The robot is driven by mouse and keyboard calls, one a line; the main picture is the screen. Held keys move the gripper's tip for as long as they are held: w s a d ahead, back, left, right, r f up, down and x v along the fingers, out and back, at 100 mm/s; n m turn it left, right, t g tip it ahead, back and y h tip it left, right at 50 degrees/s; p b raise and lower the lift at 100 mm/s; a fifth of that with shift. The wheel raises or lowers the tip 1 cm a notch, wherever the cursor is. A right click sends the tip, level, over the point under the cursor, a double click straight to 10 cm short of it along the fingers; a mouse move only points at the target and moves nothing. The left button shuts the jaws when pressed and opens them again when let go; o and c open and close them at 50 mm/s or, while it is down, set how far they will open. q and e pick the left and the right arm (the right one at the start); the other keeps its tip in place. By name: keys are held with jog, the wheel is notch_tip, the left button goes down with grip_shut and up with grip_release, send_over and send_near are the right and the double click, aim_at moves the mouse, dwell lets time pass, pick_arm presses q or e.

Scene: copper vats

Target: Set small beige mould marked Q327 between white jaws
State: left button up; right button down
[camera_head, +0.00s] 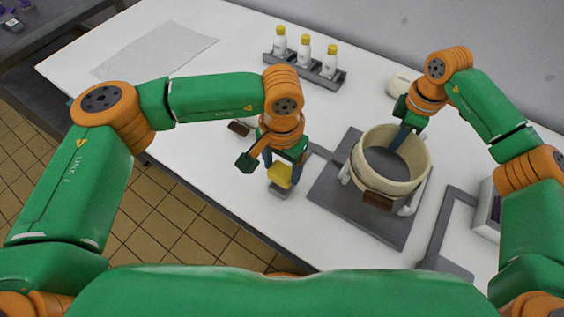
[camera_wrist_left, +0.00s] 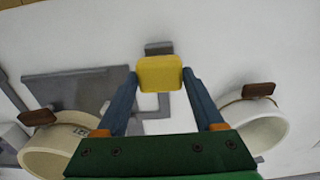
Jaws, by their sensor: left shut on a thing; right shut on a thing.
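A beige ring-shaped mould (camera_head: 372,180) with a brown tab stands on a dark grey plate (camera_head: 328,196), between white jaws (camera_head: 406,210). My right gripper (camera_head: 398,143) is shut on its far rim. In the left wrist view this mould (camera_wrist_left: 45,158) is at the lower left, with a small label too small to read. My left gripper (camera_head: 282,172) is shut on a yellow block (camera_head: 279,177). The block (camera_wrist_left: 160,74) sits between the blue fingers in the left wrist view, with a small grey piece beyond it.
A second pale mould (camera_wrist_left: 262,128) with a brown tab is at the right of the left wrist view; my left gripper mostly hides it in the head view. A grey rack (camera_head: 300,72) holds three yellow-capped bottles. A pale sheet (camera_head: 155,50) lies far left. A grey frame (camera_head: 447,235) lies right.

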aim_at(383, 159)
pick_arm(q)
jog(key=shift+s+f, duration=0.1)
jog(key=shift+f, duration=1)
pick_arm(e)
jog(key=shift+f, duration=0.1)
jog(key=shift+f, duration=2.25)
jog(key=c, duration=0.9)
grip_release()
